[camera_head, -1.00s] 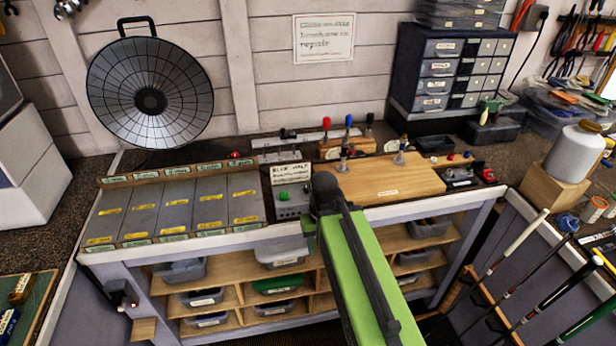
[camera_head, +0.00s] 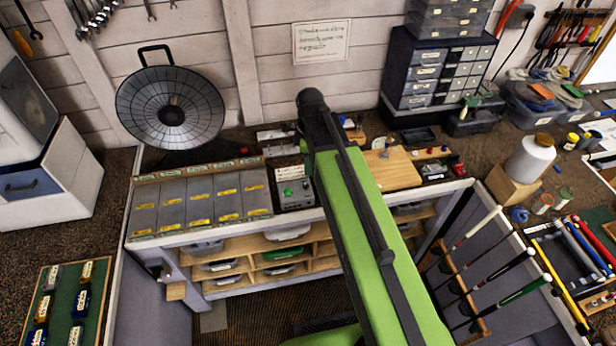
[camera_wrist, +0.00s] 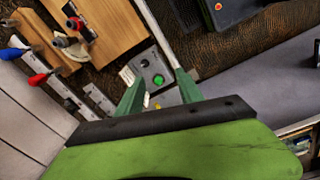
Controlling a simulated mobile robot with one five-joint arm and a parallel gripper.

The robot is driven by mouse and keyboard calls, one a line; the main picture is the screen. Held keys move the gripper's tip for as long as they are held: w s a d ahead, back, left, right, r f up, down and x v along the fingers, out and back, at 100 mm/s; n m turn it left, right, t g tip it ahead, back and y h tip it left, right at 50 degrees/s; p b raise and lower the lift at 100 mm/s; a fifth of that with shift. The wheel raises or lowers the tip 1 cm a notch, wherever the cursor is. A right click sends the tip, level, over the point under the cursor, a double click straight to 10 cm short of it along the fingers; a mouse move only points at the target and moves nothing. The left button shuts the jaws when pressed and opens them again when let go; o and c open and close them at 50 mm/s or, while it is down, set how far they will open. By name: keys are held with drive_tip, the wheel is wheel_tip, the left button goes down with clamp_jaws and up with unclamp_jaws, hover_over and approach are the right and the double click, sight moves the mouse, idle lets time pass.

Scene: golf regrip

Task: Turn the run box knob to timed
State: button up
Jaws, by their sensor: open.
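The run box, a small grey box (camera_head: 296,195), sits on the bench just right of the grey sectioned tray. It has a green round part (camera_head: 288,192) on its top. In the wrist view the box (camera_wrist: 148,70) lies beyond and between my fingers, with the green round part (camera_wrist: 158,80) and a smaller dark round part (camera_wrist: 144,63). I cannot read its labels or a pointer setting. My gripper (camera_wrist: 159,76) is open and empty, its two green fingers apart. I cannot tell how far above the box they are. In the head view my arm hides the jaws.
A wooden board (camera_head: 393,171) lies right of the box. Clamps with red (camera_wrist: 38,79) and blue (camera_wrist: 13,53) handles stand nearby. The sectioned grey tray (camera_head: 200,200) is on the left. A drawer cabinet (camera_head: 425,75) stands behind on the right.

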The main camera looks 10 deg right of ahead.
sight(306, 186)
drive_tip(key=w+n, duration=0.6)
drive_tip(key=n, duration=0.7)
wheel_tip(306, 186, down, 18)
drive_tip(key=b, duration=1.7)
drive_tip(key=shift+s+r+b, duration=0.1)
drive_tip(key=shift+r+b, duration=0.05)
drive_tip(key=shift+b, duration=0.15)
drive_tip(key=shift+r, duration=0.1)
